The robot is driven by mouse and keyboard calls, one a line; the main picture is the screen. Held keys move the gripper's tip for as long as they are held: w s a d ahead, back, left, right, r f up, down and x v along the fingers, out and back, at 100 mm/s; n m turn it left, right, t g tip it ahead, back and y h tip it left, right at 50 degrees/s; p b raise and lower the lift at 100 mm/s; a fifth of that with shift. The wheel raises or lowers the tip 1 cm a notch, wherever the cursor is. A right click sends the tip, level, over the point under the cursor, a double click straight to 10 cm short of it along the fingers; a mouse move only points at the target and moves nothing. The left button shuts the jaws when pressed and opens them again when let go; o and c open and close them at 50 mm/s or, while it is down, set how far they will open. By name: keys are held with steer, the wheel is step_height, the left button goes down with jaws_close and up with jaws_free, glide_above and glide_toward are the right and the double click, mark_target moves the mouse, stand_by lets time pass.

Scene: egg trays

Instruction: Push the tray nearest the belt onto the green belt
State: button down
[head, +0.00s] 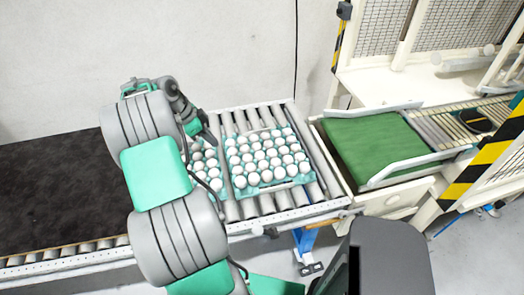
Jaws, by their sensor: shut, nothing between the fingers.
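The tray nearest the belt is a turquoise tray (272,188) full of white eggs. It lies on the roller conveyor, left of the green belt (372,148), with bare rollers and a frame edge between them. A second turquoise egg tray (222,194) sits close to its left side, partly hidden by my arm. My gripper (208,136) is at the end of my arm, above the second tray and left of the first. It is small and dark here; it is shut with nothing held, and its fingertips are hard to make out.
The roller conveyor (287,200) has a raised metal side rail. White guards (400,167) flank the green belt. A wire-mesh fence (465,28) and a yellow-black striped post (485,160) stand at the right. A dark surface (60,190) lies left of my arm.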

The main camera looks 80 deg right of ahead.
steer(key=shift+m, duration=0.5)
steer(key=f+b, duration=0.3)
steer(key=f, duration=0.1)
steer(key=f+b, duration=0.3)
steer(key=f, duration=0.1)
steer(key=s+f+b, duration=0.1)
steer(key=f+b, duration=0.2)
steer(key=f, duration=0.1)
steer(key=shift+s+d+f, duration=0.1)
steer(key=shift+d+f, duration=0.15)
steer(key=shift+d, duration=0.15)
steer(key=shift+r, duration=0.1)
steer(key=shift+s, duration=0.1)
